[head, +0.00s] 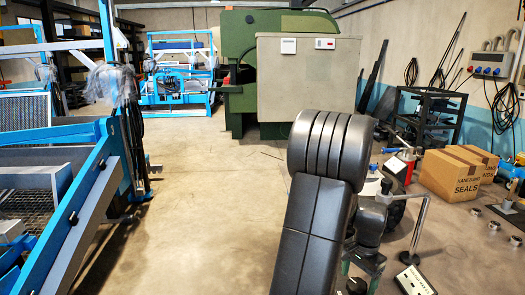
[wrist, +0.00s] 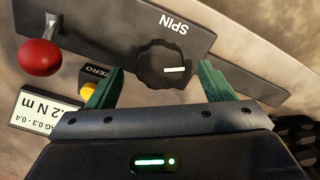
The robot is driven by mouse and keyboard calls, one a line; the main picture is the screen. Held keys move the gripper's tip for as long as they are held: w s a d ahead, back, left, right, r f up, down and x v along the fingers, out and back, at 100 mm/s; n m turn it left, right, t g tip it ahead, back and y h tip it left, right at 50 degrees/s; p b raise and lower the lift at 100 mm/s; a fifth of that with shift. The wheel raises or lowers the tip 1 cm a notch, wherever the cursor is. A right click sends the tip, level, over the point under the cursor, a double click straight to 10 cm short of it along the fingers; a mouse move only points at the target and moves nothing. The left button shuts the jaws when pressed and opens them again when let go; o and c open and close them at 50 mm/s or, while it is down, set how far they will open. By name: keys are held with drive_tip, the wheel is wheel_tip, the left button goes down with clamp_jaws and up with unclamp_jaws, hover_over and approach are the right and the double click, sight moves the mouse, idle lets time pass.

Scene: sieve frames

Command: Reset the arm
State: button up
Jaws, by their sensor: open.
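My gripper (wrist: 161,70) shows in the wrist view with its two green fingers spread and nothing held between them. A dark round knob with a white mark (wrist: 163,62) lies between the fingertips in the picture, on a grey panel (wrist: 110,30) lettered SPIN. A gap shows on each side of the knob; I cannot tell the depth between it and the fingers. In the head view my dark arm (head: 325,190) rises through the lower middle and hides part of what is behind it.
In the wrist view a red ball handle (wrist: 40,57), a yellow button (wrist: 88,90) and a white label (wrist: 45,110) lie left. In the head view a carton (head: 450,175) stands right, a blue frame (head: 85,200) left, a green machine (head: 240,60) behind.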

wheel_tip(320, 180, down, 2)
drive_tip(key=shift+r, duration=0.1)
idle(0.4)
wheel_tip(320, 180, up, 13)
wheel_tip(320, 180, down, 14)
drive_tip(key=shift+r, duration=0.25)
drive_tip(key=shift+r+n, duration=0.15)
drive_tip(key=shift+n, duration=0.35)
drive_tip(key=n, duration=0.4)
drive_tip(key=shift+n, duration=0.3)
drive_tip(key=n+p, duration=0.1)
drive_tip(key=n, duration=0.6)
drive_tip(key=shift+d, duration=0.1)
wheel_tip(320, 180, up, 8)
drive_tip(key=shift+r, duration=0.15)
